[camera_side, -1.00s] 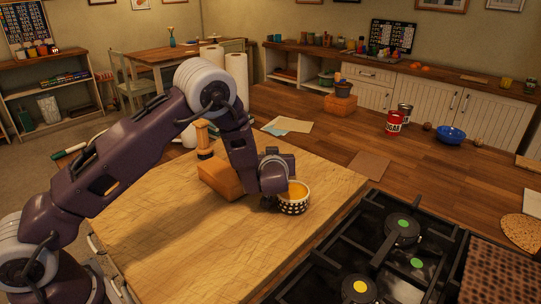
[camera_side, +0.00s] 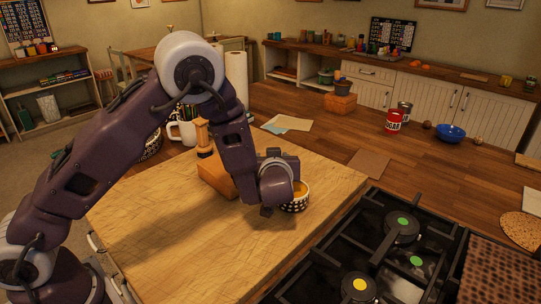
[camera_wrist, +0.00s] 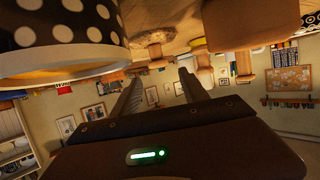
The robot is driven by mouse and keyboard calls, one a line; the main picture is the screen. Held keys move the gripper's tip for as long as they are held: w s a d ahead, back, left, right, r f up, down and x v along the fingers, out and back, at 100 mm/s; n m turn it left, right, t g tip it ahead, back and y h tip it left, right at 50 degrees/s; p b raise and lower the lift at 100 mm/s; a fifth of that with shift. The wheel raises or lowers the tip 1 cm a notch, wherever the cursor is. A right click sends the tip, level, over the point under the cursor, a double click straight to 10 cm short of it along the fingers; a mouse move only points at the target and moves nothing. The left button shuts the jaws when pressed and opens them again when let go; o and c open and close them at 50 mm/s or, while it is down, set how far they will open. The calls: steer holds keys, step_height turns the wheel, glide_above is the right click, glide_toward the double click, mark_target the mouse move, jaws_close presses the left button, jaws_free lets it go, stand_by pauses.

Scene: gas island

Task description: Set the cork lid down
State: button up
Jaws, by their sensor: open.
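A black-and-white dotted pot (camera_side: 296,203) stands on the wooden board, partly hidden behind my gripper. A flat orange-tan surface (camera_side: 299,188) shows at its top and looks like the cork lid; I cannot tell how it sits. In the wrist view, which is upside down, the dotted pot (camera_wrist: 65,25) is at top left, with a tan round surface (camera_wrist: 55,68) at its top end. My gripper (camera_wrist: 161,78) is open, with nothing between its fingers, beside the pot. In the side view, a dark fingertip (camera_side: 267,211) shows just left of the pot.
A wooden block (camera_side: 215,178) and a wooden mill (camera_side: 203,135) stand behind my gripper on the board (camera_side: 170,240). A white mug (camera_side: 186,132) is further back. The stove (camera_side: 390,250) is at right. The board's front left is clear.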

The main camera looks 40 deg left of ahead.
steer(key=v, duration=0.3)
steer(key=shift+s+d+r, duration=0.1)
steer(key=shift+s+d, duration=0.15)
steer(key=shift+s, duration=0.05)
steer(key=s+d+r+m+h, duration=0.45)
steer(key=d+r+h, duration=0.45)
steer(key=r, duration=0.4)
steer(key=s+r+m+h, duration=0.1)
steer(key=s+r+h, duration=0.2)
steer(key=s, duration=0.4)
steer(key=s+a+f+m+g+y, duration=0.1)
steer(key=s+a+f+g, duration=0.1)
steer(key=s, duration=0.9)
steer(key=s+a+f+m+g+y, duration=0.1)
steer(key=s+a, duration=0.3)
steer(key=s, duration=0.7)
steer(key=shift+s+a+f+m+g, duration=0.15)
steer(key=shift+a+f+m+g, duration=0.1)
steer(key=shift+f+m+g, duration=0.45)
